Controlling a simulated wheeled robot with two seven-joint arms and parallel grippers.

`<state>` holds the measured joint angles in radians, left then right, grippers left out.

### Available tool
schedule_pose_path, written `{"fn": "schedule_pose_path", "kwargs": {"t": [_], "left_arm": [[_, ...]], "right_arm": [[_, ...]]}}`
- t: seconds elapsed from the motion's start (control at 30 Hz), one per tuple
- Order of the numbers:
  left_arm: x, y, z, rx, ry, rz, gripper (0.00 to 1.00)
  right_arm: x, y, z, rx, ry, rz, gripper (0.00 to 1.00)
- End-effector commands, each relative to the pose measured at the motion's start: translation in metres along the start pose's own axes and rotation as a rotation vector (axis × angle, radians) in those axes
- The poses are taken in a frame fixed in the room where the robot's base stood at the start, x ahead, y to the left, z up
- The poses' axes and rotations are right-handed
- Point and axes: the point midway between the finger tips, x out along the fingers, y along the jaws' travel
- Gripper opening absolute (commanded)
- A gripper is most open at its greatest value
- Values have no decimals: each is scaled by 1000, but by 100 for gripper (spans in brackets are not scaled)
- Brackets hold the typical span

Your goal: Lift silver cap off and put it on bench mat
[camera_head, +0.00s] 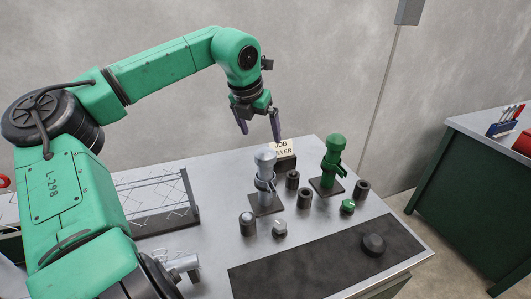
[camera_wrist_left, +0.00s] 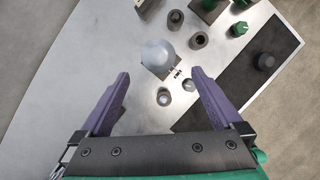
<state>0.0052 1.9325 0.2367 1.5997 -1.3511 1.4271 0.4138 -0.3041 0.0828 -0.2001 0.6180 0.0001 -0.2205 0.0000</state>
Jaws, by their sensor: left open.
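The silver cap (camera_head: 264,157) sits on top of the upright silver post on a dark square base. In the left wrist view the round pale top of the cap (camera_wrist_left: 157,52) shows just beyond and between the fingertips. My left gripper (camera_head: 259,131) is open and empty, with its purple fingers pointing down above the post. The bench mat (camera_head: 310,270) is a dark strip along the bench's front; it also shows at the right in the left wrist view (camera_wrist_left: 222,92). My right gripper is not in view.
A green post (camera_head: 331,155) stands to the right of the silver one. Several small dark cylinders and fittings lie around both posts. A dark knob (camera_head: 373,244) stands on the mat's right part. A job sign (camera_head: 282,148) stands behind. The mat's left part is clear.

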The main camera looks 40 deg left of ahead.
Motion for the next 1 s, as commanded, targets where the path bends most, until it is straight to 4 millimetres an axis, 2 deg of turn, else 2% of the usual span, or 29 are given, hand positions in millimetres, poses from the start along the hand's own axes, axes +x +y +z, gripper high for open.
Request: {"fn": "schedule_pose_path", "kwargs": {"t": [0.03,0.1,0.27,0.4,0.5,0.6,0.77,0.97,1.0], "left_arm": [[9,0,1,-1,7,-1,100],[24,0,1,0,6,-1,100],[45,1,0,0,4,-1,100],[70,3,-3,-1,8,1,100],[87,3,-3,-1,4,2,100],[93,3,-3,-1,1,1,100],[94,3,-3,-1,-1,0,100],[93,3,-3,-1,-1,0,27],[93,3,-3,-1,-1,0,23]], "right_arm": [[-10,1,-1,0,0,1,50],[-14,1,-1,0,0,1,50],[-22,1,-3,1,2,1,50],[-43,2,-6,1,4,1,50],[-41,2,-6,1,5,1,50],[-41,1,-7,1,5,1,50],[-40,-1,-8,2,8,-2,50],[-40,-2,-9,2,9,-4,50],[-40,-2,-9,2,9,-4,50]]}}
